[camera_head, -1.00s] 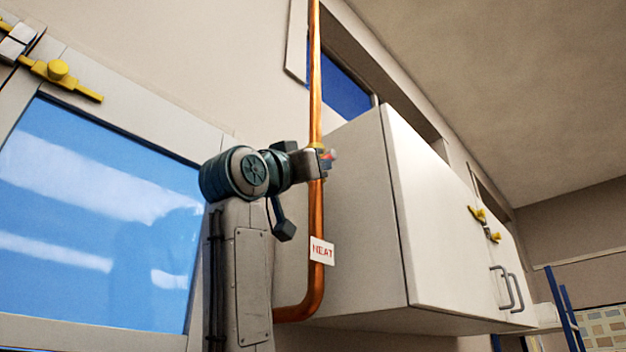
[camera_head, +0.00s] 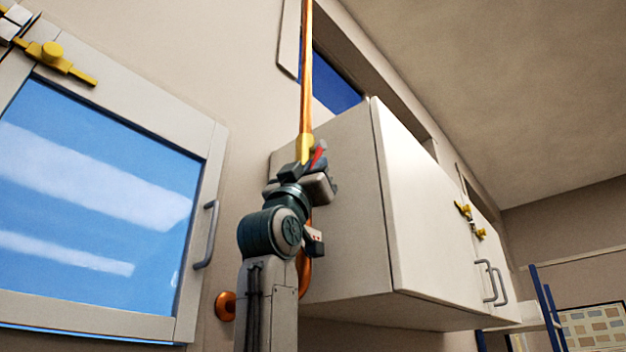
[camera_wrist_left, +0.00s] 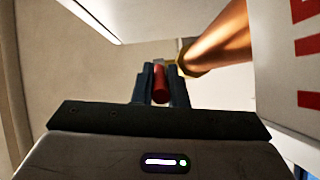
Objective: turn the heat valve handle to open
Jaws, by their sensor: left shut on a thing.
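The heat valve is a brass body (camera_head: 306,147) on a vertical copper pipe (camera_head: 307,80). Its red handle (camera_head: 319,153) shows as a short slanted strip right of the brass body, partly hidden by my left gripper (camera_head: 312,168). My left gripper comes from below and is shut on the handle. In the left wrist view the red handle (camera_wrist_left: 160,86) lies between the two dark fingers of my left gripper (camera_wrist_left: 160,80), with the copper pipe (camera_wrist_left: 220,45) close on the right. The white tag with red letters (camera_wrist_left: 291,60) is at the right edge. My right gripper is not in view.
A white wall cabinet (camera_head: 345,190) stands right behind the pipe. A window with a pale frame (camera_head: 190,290) and grey handle (camera_head: 207,235) is at the left. A yellow latch (camera_head: 55,60) is at its upper left. Bare wall lies between window and pipe.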

